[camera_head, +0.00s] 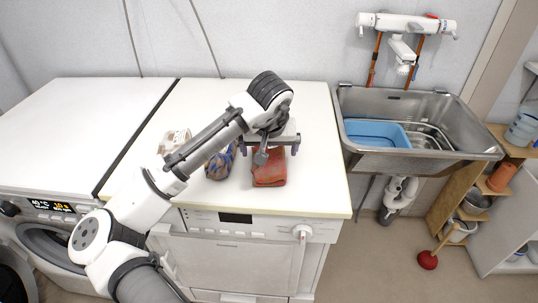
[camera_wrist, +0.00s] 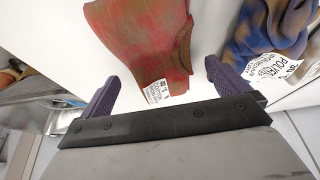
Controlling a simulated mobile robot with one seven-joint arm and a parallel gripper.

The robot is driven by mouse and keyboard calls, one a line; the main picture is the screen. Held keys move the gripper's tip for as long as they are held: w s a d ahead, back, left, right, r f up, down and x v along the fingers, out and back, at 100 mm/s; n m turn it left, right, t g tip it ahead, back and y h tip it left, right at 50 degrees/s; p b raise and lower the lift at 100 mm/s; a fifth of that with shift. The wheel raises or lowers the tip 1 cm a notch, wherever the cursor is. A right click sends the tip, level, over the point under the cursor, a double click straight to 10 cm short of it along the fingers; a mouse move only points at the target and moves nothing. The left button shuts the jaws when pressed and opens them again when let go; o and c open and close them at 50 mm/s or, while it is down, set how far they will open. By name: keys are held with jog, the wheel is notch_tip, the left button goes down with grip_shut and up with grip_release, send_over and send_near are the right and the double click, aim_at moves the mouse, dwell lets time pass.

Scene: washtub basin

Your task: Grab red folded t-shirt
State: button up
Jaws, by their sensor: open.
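The red folded t-shirt (camera_head: 269,170) lies on the white top of the machine, near its front edge. In the wrist view the red t-shirt (camera_wrist: 138,42) is at the top centre, with a white label at its lower end. My gripper (camera_head: 270,148) is over the shirt in the head view and hides its far part. In the wrist view my gripper (camera_wrist: 160,85) is open, with one purple finger on each side of the shirt's near end. I cannot tell whether the fingers touch it.
A blue and orange folded cloth (camera_head: 221,163) lies just left of the red shirt; its label shows in the wrist view. A pale patterned cloth (camera_head: 174,141) lies farther left. A steel sink (camera_head: 460,140) with a blue basin (camera_head: 377,133) stands at right. The white top is clear right of the shirt.

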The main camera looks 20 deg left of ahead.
jog(key=shift+x, duration=1.3)
jog(key=c, duration=1.1)
